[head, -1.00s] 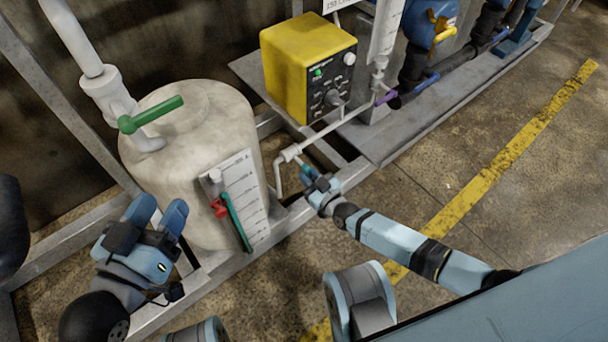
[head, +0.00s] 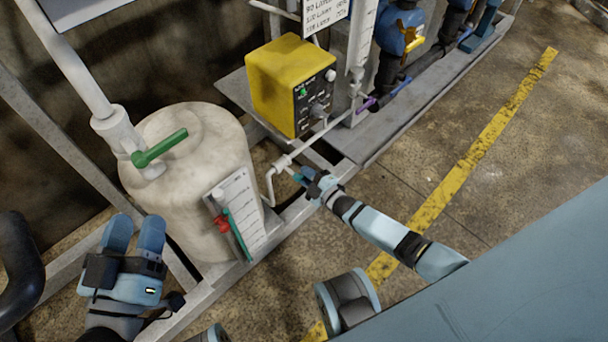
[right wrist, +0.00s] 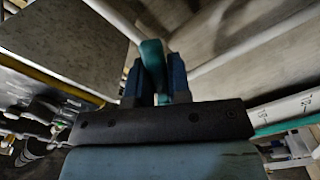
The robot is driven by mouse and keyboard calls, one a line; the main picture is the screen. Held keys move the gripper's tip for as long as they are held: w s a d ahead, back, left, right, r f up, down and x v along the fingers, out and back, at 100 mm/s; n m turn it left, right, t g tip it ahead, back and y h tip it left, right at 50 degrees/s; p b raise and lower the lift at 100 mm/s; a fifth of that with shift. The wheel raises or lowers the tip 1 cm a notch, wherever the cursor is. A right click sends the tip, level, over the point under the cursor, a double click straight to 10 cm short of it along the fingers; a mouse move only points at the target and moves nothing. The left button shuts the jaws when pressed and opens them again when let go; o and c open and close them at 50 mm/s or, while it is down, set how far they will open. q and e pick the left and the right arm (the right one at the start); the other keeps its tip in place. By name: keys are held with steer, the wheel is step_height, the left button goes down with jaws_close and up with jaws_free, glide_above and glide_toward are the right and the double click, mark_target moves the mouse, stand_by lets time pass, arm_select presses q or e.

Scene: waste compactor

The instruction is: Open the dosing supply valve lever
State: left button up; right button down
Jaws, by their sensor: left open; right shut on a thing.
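A small teal valve lever (head: 297,176) sits on the thin white pipe (head: 314,140) between the tank and the yellow dosing unit. My right gripper (head: 305,178) is shut on this lever. In the right wrist view the teal lever (right wrist: 153,62) stands between the two dark blue fingers (right wrist: 155,82). The fingers hide part of the lever, and its angle to the pipe is hard to tell. My left gripper (head: 133,234) is open and empty, left of the tank and apart from it.
A cream tank (head: 183,208) with a green top lever (head: 160,147) and a level gauge (head: 238,212) stands at the left. A yellow dosing unit (head: 284,84) is behind the pipe. A metal frame rail (head: 285,222) runs along the front. Open floor lies to the right.

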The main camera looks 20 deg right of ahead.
steer(key=n, duration=0.1)
steer(key=r+n, duration=0.1)
steer(key=n, duration=0.1)
steer(key=shift+w+d+r+n+p, duration=0.15)
steer(key=shift+n+p, duration=0.15)
steer(key=shift+p, duration=0.05)
arm_select(q)
steer(key=shift+s+a+r, duration=0.1)
steer(key=shift+r, duration=0.85)
arm_select(e)
steer(key=shift+r+n, duration=0.2)
steer(key=shift+n, duration=0.5)
steer(key=shift+r+n, duration=0.2)
steer(key=shift+n, duration=0.5)
steer(key=shift+d, duration=0.1)
steer(key=c, duration=1.1)
jaws_free()
steer(key=shift+o, duration=0.2)
arm_select(q)
steer(key=shift+g+y, duration=0.6)
steer(key=shift+y, duration=0.3)
steer(key=f+p, duration=0.1)
steer(key=a+f+p, duration=0.1)
steer(key=f+p, duration=0.1)
steer(key=shift+w+a+f+p, duration=0.2)
steer(key=shift+a+f+p, duration=0.1)
steer(key=shift+f, duration=0.1)
arm_select(e)
steer(key=v, duration=1.3)
steer(key=shift+s, duration=0.35)
